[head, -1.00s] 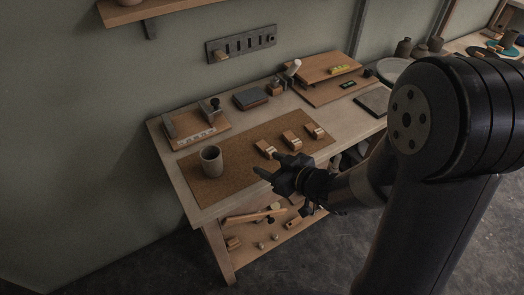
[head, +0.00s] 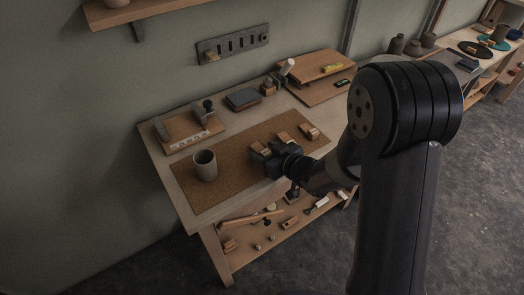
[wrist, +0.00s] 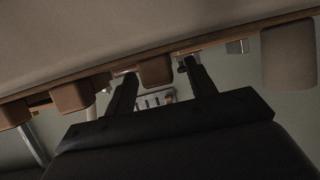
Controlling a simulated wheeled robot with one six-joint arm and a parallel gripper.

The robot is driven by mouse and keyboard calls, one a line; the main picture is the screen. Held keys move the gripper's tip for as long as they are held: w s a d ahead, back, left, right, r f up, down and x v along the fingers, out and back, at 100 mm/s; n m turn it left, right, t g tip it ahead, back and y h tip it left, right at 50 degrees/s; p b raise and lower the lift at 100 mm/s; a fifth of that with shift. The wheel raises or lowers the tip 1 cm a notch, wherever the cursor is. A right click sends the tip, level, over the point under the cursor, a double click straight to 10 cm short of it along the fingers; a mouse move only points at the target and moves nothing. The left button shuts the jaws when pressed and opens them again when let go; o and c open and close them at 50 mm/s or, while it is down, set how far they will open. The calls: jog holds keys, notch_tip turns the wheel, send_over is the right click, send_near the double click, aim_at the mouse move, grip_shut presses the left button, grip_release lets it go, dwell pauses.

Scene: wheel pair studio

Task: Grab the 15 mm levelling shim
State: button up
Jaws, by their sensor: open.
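Three small wooden blocks with pale marks stand in a row on the brown mat (head: 225,172): a left block (head: 259,147), a middle block (head: 285,138) and a right block (head: 308,131). I cannot read their sizes, so I cannot tell which is the 15 mm shim. My gripper (head: 262,159) is open at the left block and partly covers it. In the wrist view, which looks upside down, the block nearest the cup (wrist: 155,72) shows between the tips of my open gripper (wrist: 159,67). Contact cannot be made out. The other two blocks (wrist: 72,96) are to the left there.
A grey cup (head: 205,166) stands on the mat left of my gripper; it also shows at the right of the wrist view (wrist: 288,55). Behind are a board with a metal strip (head: 190,135), a dark box (head: 243,99) and a raised wooden board (head: 318,66). The mat's front left is bare.

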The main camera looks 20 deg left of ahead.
jog(key=shift+w+a+f, duration=0.15)
jog(key=shift+w+a, duration=0.1)
jog(key=shift+a, duration=0.15)
jog(key=c, duration=1)
